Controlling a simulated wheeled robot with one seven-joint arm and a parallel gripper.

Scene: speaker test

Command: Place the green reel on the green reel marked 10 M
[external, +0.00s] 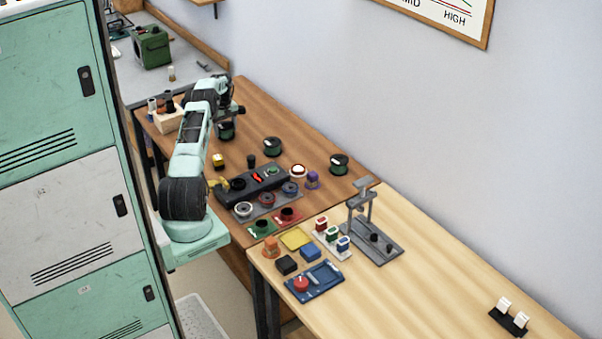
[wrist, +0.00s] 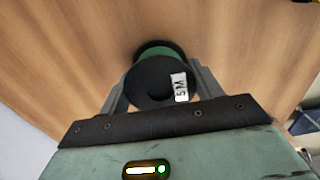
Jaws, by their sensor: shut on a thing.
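A green reel with black end discs (wrist: 150,82) sits between the two fingers of my gripper (wrist: 162,78) in the wrist view. A white label on its face reads 5 M, turned over in the picture. In the external view my gripper (external: 225,120) is at the far part of the brown table, shut on this reel (external: 227,132). Two more dark green reels stand apart on the brown table, one in the middle (external: 272,147) and one near the wall side (external: 339,164). Their labels are too small to read, so I cannot tell which is 10 M.
A dark device with buttons (external: 262,188) and several small coloured parts lie nearer the camera. A wooden box (external: 166,121) stands at the far left. A grey stand (external: 372,240) is on the light table. Bare wood surrounds the two free reels.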

